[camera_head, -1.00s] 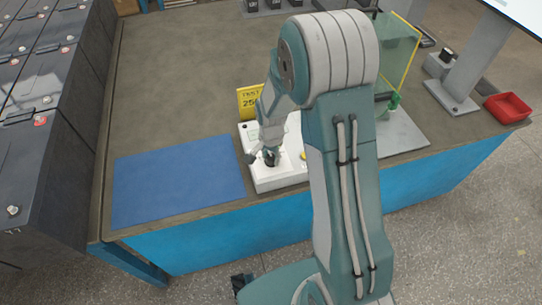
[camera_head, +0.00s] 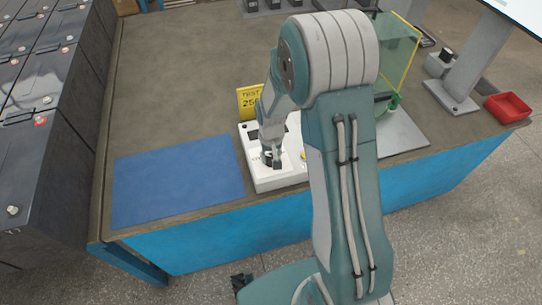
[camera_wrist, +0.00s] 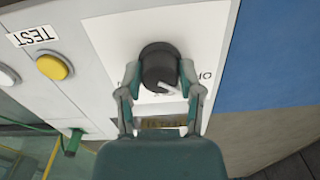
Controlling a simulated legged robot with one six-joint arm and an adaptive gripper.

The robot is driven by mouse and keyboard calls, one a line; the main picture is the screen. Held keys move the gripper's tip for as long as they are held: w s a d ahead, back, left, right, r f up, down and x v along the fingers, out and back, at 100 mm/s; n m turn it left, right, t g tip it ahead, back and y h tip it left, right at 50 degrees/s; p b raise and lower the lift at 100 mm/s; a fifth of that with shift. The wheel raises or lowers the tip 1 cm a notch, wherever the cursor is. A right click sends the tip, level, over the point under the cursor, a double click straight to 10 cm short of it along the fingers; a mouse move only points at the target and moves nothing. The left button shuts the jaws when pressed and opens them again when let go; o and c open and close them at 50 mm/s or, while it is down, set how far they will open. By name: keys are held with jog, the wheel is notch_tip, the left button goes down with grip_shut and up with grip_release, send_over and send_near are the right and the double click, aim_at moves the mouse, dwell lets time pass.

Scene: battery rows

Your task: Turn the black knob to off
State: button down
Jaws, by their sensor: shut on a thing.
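The black knob (camera_wrist: 158,62) stands on a white plate (camera_wrist: 105,38) of the white test box. It is round, with a white pointer mark toward the lower right in the wrist view. My gripper (camera_wrist: 157,80) has one finger on each side of the knob and is shut on it. In the head view my gripper (camera_head: 272,158) is over the front left part of the white box (camera_head: 284,181), and the knob is mostly hidden there. Letters beside the knob, partly covered by the right finger, show "OF".
A yellow button (camera_wrist: 52,67) with a TEST label (camera_wrist: 33,36) and a white button sit left of the knob. A blue mat (camera_head: 178,183) lies left of the box. A yellow sign (camera_head: 247,101) stands behind it. A red tray (camera_head: 508,107) is at the right.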

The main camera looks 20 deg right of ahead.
aim_at(270, 156)
jog(key=shift+n, duration=0.7)
jog(key=shift+c, duration=1.3)
grip_release()
jog(key=shift+w, duration=0.1)
notch_tip(270, 156, up, 12)
jog(key=shift+a, duration=0.1)
